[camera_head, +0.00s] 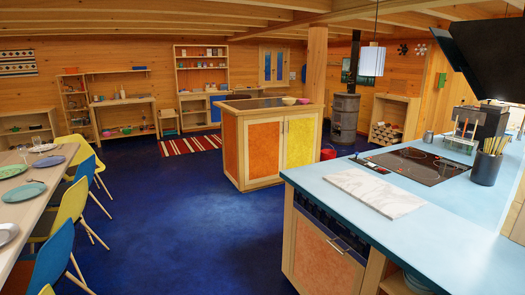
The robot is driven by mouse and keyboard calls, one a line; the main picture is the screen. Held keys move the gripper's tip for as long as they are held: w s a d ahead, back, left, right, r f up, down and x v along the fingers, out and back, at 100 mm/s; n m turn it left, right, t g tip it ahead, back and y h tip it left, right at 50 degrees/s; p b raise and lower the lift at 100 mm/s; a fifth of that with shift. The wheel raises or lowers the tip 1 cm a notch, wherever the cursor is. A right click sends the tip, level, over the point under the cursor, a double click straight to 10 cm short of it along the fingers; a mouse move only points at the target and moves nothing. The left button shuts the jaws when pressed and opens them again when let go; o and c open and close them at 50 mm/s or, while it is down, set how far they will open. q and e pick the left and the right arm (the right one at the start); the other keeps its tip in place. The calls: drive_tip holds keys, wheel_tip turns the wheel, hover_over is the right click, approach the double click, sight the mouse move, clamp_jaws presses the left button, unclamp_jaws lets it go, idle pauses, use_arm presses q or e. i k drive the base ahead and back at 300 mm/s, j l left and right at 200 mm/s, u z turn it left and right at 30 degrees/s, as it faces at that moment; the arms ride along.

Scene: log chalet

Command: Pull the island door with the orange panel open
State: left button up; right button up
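The kitchen island (243,147) stands mid-room on the blue floor, with a wooden frame and a dark top. Its front has an orange-panel door (264,149) on the left and a yellow-panel door (300,142) on the right. Both look shut, flush with the frame. Small handles (284,141) show near the seam between the two doors; their shape is too small to make out well. Neither of my grippers is in view.
A blue-topped counter (452,238) with a cooktop and marble board fills the right foreground; its front has another orange panel (324,254). A dining table (42,183) with chairs stands left. Blue floor (200,225) before the island is clear. A red bucket (328,154) stands behind it.

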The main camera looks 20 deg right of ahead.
sight(264, 138)
drive_tip(key=i+l+z, duration=0.15)
drive_tip(key=i, duration=0.25)
drive_tip(key=i+l+z, duration=0.15)
drive_tip(key=i, duration=0.2)
drive_tip(key=i+u, duration=0.2)
drive_tip(key=i, duration=0.95)
drive_tip(key=i+l+u, duration=0.2)
drive_tip(key=i, duration=0.9)
drive_tip(key=i+z, duration=0.25)
drive_tip(key=i, duration=0.2)
drive_tip(key=i+z, duration=0.2)
drive_tip(key=i, duration=0.3)
drive_tip(key=i+j+z, duration=0.25)
drive_tip(key=i, duration=0.2)
drive_tip(key=i+j+z, duration=0.2)
drive_tip(key=i, duration=0.25)
drive_tip(key=i+j+z, duration=0.25)
drive_tip(key=i, duration=0.2)
drive_tip(key=i+l+z, duration=0.15)
drive_tip(key=i+z, duration=1.05)
drive_tip(key=i+l+u, duration=0.3)
drive_tip(key=i+l, duration=0.2)
drive_tip(key=i, duration=0.25)
drive_tip(key=i+l+u, duration=0.3)
drive_tip(key=i+l, duration=0.35)
drive_tip(key=i, duration=0.05)
